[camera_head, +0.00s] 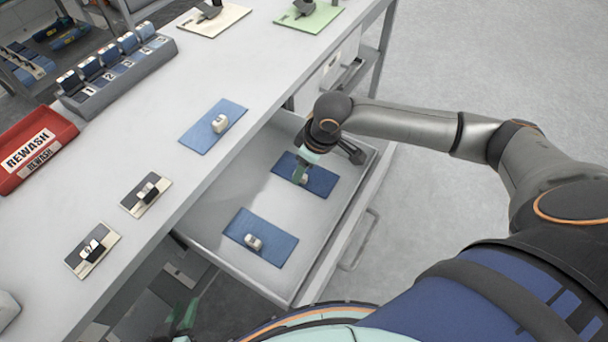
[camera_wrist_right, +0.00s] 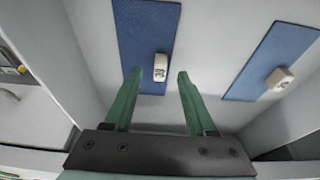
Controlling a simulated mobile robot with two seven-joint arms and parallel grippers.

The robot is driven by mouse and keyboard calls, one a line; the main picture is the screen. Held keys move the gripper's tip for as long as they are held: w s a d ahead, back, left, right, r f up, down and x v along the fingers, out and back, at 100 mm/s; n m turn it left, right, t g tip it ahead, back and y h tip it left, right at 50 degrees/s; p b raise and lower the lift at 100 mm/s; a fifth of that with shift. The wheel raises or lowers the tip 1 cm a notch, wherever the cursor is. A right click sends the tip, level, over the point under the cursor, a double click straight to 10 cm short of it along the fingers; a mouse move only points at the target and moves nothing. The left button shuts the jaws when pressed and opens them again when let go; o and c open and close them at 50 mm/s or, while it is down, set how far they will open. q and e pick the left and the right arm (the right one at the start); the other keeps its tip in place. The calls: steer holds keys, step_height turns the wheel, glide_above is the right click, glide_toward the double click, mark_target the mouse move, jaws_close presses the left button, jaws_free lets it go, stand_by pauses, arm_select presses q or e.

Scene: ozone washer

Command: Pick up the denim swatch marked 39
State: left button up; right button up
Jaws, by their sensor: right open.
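Two blue denim swatches lie flat in the open drawer (camera_head: 213,217), each with a small white tag. The far swatch (camera_head: 319,182) is partly hidden by my right gripper (camera_head: 303,166). The near swatch (camera_head: 270,228) is clear. In the right wrist view my right gripper (camera_wrist_right: 156,88) is open and empty, its green fingers on either side of the tag (camera_wrist_right: 160,67) on one swatch (camera_wrist_right: 146,25). That tag bears dark figures, too small to read surely. The other swatch (camera_wrist_right: 258,66) is to the right. My left gripper (camera_head: 184,318) shows blurred below the table; its jaw state is unclear.
Another tagged swatch (camera_head: 199,134) lies on the tabletop (camera_head: 110,155). A red REWASH tray (camera_head: 62,136) and a numbered grey rack (camera_head: 160,56) stand at left. Two small dark-and-cream cards (camera_head: 133,207) (camera_head: 78,262) lie near the front. The drawer walls surround my right gripper.

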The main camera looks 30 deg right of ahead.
steer(key=shift+x, duration=1.15)
steer(key=shift+r, duration=0.1)
jaws_close()
